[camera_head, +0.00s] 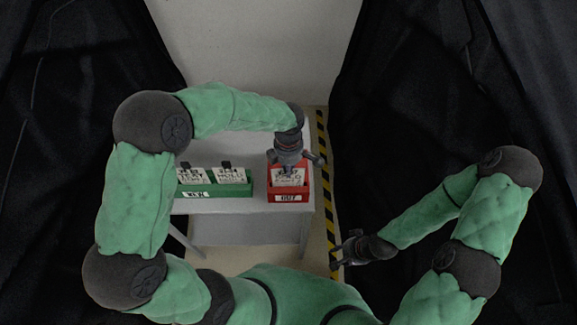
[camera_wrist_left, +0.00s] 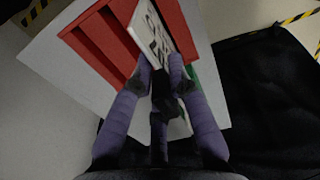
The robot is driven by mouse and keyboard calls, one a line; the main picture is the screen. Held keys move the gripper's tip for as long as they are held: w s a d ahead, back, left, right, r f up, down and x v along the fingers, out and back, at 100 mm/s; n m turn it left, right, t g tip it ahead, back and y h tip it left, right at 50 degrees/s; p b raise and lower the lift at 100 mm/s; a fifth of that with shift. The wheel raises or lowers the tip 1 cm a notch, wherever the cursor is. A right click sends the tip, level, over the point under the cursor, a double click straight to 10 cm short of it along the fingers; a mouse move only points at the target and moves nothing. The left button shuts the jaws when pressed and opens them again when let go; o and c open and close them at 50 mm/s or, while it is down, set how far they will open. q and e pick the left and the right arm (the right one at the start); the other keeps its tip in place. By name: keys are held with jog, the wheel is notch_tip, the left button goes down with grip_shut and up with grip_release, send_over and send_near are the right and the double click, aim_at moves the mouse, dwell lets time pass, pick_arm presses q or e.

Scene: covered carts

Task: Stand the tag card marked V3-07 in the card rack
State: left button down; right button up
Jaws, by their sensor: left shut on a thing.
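My left gripper (camera_head: 290,166) reaches down over a red rack (camera_head: 291,198) on the table, which has a white label that seems to read OUT. It is shut on a white tag card (camera_head: 287,179) with black print too small to read for certain. In the left wrist view the fingers (camera_wrist_left: 160,82) pinch the lower part of the card (camera_wrist_left: 149,30), which stands tilted at the slots of the red rack (camera_wrist_left: 90,45). Whether its bottom edge touches the slot floor is hidden. My right gripper (camera_head: 346,252) is empty and open, off the table's right side.
A green rack (camera_head: 238,190) with white cards (camera_head: 231,175) bearing black clips stands left of the red rack; my left arm hides part of it. The grey table (camera_head: 258,150) is clear behind the racks. Yellow-black floor tape (camera_head: 324,170) and dark draped covers (camera_head: 400,120) flank the right side.

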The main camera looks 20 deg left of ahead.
pick_arm(q)
jog(key=shift+f+b, duration=1)
jog(key=shift+f, duration=0.1)
jog(key=c, duration=1.1)
grip_release()
jog(key=shift+r, duration=0.1)
notch_tip(320, 180, up, 12)
jog(key=shift+f, duration=0.1)
